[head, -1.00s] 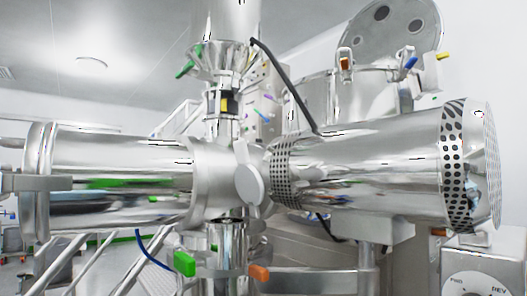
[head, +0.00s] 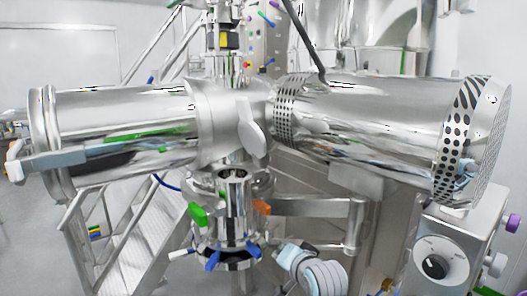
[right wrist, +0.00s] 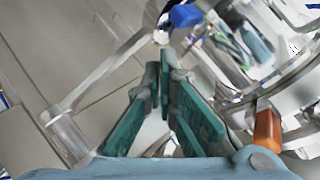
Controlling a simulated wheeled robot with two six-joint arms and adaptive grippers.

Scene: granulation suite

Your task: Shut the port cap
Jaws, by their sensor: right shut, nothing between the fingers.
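A round grey disc (head: 252,140), which looks like the port cap, is on the middle of the steel housing in the head view. It stands at an angle; I cannot tell whether its edge touches the housing. My right gripper (head: 286,254) is at the bottom of the head view, below and right of the disc and apart from it. In the right wrist view, the teal-padded fingers of my right gripper (right wrist: 161,88) are together and empty. The disc is not clear in the right wrist view.
A steel cylinder (head: 125,118) extends left and another (head: 375,115) right. Below hang a green handle (head: 198,214), an orange handle (head: 262,207) and blue handles (head: 213,260), near my right gripper. A control box with a dial (head: 445,258) is right. Steel stairs (head: 130,232) are left.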

